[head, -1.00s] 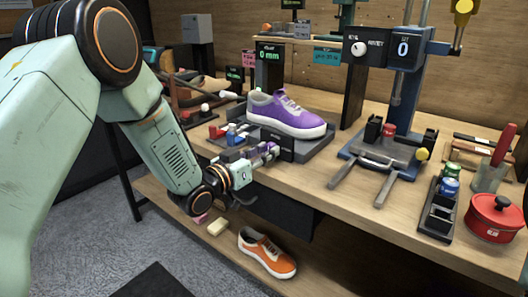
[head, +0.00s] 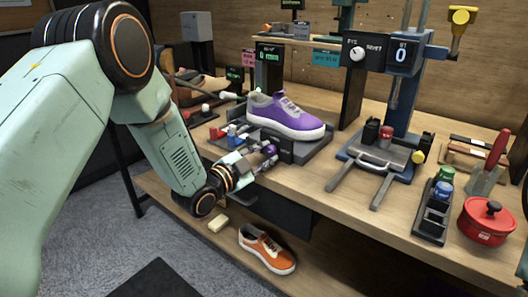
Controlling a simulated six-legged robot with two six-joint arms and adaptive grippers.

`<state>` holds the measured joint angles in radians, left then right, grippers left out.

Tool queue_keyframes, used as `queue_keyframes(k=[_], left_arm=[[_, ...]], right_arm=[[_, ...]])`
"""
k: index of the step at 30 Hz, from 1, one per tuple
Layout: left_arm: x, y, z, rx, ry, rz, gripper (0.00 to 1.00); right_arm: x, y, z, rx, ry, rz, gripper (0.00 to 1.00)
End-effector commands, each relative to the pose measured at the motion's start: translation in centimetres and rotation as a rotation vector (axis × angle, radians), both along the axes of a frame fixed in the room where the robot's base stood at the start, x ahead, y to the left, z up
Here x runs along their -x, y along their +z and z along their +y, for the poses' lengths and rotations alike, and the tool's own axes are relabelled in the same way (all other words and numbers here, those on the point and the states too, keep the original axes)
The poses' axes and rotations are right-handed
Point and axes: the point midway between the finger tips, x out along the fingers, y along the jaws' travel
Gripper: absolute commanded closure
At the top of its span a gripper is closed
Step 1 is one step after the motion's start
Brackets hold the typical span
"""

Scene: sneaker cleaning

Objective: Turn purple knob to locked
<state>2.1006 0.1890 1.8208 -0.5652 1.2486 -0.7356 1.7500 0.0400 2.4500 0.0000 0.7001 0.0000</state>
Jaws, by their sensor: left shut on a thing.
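The purple knob (head: 269,150) sits at the front of the dark sneaker stand (head: 309,147), mostly covered by my gripper. My left gripper (head: 264,158) is shut on the purple knob, with its wrist at the table's front edge. The fingers hide most of the knob, so I cannot read its setting. A purple sneaker with a white sole (head: 285,115) rests on the stand, and a display (head: 269,54) behind it reads 0 mm. My right gripper is not in view.
A press with a blue column (head: 400,100) and a metal-handled tray (head: 382,158) stands right of the stand. A red pot (head: 487,220) and a dark bottle rack (head: 433,218) are farther right. An orange sneaker (head: 266,249) lies on the lower shelf.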

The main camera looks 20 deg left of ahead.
Motion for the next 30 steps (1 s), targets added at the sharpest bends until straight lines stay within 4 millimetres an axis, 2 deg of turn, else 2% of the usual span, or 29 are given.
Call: queue_keyframes(k=[15,30], left_arm=[[0.12,-0.11,-0.14,-0.364,-0.003,-0.129,1.00],[0.14,-0.20,-0.14,-0.467,-0.002,-0.166,1.00]], right_arm=[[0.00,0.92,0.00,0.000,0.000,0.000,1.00],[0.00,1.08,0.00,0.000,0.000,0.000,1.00]])
